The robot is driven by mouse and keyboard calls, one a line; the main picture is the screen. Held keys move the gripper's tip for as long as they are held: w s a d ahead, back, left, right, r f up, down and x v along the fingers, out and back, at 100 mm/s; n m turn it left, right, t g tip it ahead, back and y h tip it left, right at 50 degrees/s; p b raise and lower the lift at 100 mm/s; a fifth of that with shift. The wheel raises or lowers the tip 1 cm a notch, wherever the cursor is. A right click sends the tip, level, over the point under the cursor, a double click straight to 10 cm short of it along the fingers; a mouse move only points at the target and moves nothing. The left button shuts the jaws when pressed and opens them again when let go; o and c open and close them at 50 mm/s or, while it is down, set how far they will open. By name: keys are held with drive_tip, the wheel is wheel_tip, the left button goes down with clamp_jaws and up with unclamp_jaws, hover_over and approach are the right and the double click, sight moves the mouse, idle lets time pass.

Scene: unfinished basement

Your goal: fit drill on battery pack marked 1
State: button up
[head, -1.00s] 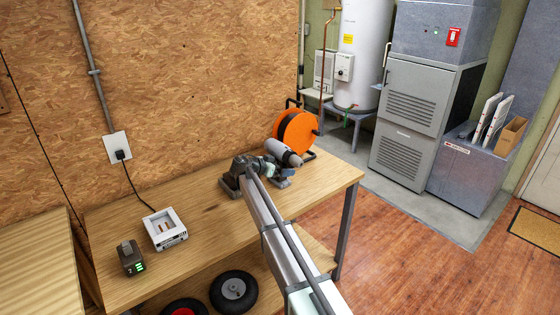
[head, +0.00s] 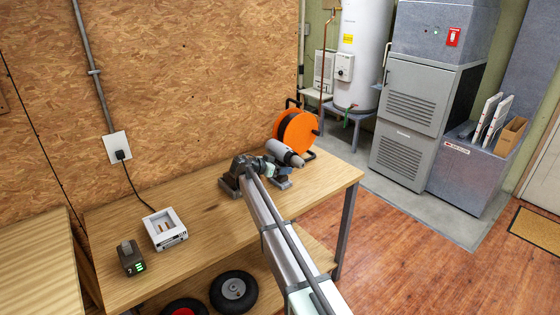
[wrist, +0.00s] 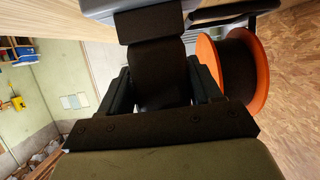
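The drill's grey body (head: 285,152) shows in the head view above the far right of the workbench, its chuck pointing right. In the wrist view its grey body (wrist: 150,8) is at the top edge and its dark handle (wrist: 155,75) runs down between the fingers. My gripper (wrist: 160,72) appears closed around that handle. A dark battery pack (head: 132,258) with green lights, marked 2, stands at the bench's left front. No pack marked 1 can be made out. Dark grey pieces (head: 229,187) lie beside my wrist; I cannot tell what they are.
A white charger (head: 165,229), cabled to the wall socket (head: 118,148), sits behind the marked pack. An orange cable reel (head: 296,130) stands close behind the drill and also shows in the wrist view (wrist: 258,75). The middle of the workbench (head: 205,220) is clear.

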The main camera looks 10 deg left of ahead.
sight(278, 145)
clamp_jaws()
drive_tip(key=shift+r, duration=0.15)
wheel_tip(278, 145, up, 8)
drive_tip(key=shift+r, duration=0.55)
drive_tip(key=shift+s+a+r, duration=0.1)
drive_tip(key=shift+a+r, duration=0.15)
drive_tip(key=shift+a, duration=0.05)
drive_tip(key=s+a+r, duration=0.2)
drive_tip(key=a+r, duration=0.1)
drive_tip(key=a, duration=0.6)
drive_tip(key=s+a+r, duration=0.3)
drive_tip(key=a, duration=0.5)
drive_tip(key=shift+s+a+r, duration=0.15)
drive_tip(key=shift+s+a, duration=0.05)
drive_tip(key=shift+a, duration=0.15)
drive_tip(key=shift+f, duration=0.25)
